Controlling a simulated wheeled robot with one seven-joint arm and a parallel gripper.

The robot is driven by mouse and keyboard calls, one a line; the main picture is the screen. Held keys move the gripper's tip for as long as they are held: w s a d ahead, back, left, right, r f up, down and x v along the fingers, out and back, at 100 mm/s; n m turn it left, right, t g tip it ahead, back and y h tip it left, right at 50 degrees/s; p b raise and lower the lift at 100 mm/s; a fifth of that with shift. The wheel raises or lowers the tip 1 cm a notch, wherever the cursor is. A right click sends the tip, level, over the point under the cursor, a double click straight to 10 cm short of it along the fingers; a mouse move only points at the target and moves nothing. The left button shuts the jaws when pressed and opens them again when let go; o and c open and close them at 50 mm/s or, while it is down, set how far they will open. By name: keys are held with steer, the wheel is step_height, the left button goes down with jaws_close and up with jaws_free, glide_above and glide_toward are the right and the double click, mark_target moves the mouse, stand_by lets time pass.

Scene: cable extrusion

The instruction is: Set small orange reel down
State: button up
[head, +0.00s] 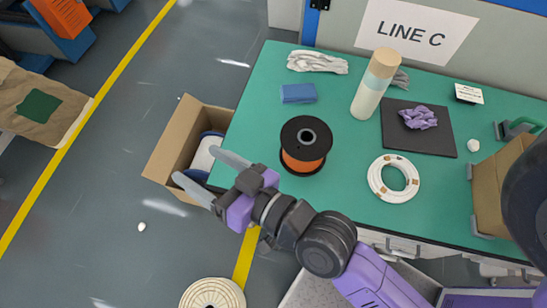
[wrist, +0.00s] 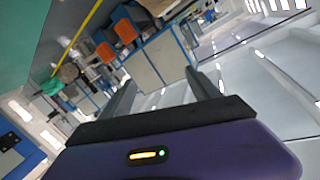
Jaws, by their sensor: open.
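The small orange reel (head: 304,158) stands on the green table top (head: 262,100), its black flange facing up and orange cable showing below the flange. My gripper (head: 203,167) is open and empty to the left of the reel, apart from it, over the table's left edge and the cardboard box. In the wrist view the two dark fingers of my gripper (wrist: 160,92) are spread with nothing between them. The reel does not show in the wrist view.
An open cardboard box (head: 172,150) with a white and blue reel stands on the floor below my gripper.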

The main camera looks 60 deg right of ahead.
steer(key=s+d+f+n+g, duration=0.1)
steer(key=s+d, duration=0.2)
steer(key=s, duration=0.7)
steer(key=s+d+f+n, duration=0.2)
steer(key=s+d, duration=0.2)
steer(key=s, duration=0.5)
steer(key=shift+s+n+g, duration=0.3)
steer(key=shift+s+g, duration=0.1)
steer(key=shift+f, duration=0.1)
